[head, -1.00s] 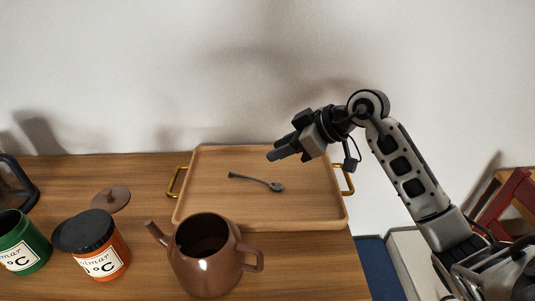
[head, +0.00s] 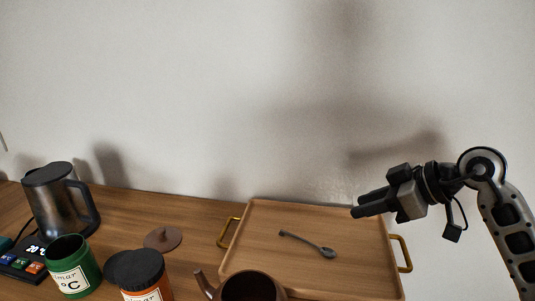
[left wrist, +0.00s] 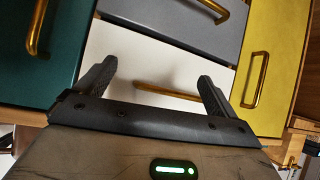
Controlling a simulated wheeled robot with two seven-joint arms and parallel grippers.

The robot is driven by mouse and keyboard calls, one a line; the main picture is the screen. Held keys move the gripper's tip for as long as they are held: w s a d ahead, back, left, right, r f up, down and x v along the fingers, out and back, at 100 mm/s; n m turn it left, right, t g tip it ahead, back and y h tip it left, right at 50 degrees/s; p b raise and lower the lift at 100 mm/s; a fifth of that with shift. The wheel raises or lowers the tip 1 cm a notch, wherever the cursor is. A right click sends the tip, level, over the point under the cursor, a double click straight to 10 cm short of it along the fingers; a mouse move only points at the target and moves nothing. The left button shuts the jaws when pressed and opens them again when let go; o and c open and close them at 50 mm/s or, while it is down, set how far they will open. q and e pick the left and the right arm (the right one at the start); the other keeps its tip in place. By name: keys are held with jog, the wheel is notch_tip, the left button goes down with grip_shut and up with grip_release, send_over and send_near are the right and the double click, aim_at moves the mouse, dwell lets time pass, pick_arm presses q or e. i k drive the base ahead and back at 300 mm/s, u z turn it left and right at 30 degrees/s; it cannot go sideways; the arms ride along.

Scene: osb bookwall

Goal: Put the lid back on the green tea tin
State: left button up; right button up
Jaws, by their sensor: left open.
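The green tea tin (head: 74,270) stands upright and open at the lower left of the head view, with a white label. Just right of it, a dark round shape (head: 113,268), perhaps its lid, is partly hidden behind the orange tin (head: 148,292) with its black lid (head: 141,268). My right gripper (head: 363,204) is in the air above the right part of the tray, far from the tins. Its fingers look close together, but I cannot tell whether they are shut. My left gripper (left wrist: 157,72) is open and empty in the left wrist view, before drawer fronts.
A wooden tray (head: 345,281) with brass handles holds a spoon (head: 308,245). A brown teapot (head: 250,287) stands before it; a brown lid (head: 163,238) lies behind the tins. A dark kettle (head: 52,205) stands at left. White (left wrist: 150,50) and yellow (left wrist: 270,60) drawer fronts face my left gripper.

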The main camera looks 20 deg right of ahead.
aim_at(71, 262)
jog(key=k, duration=1)
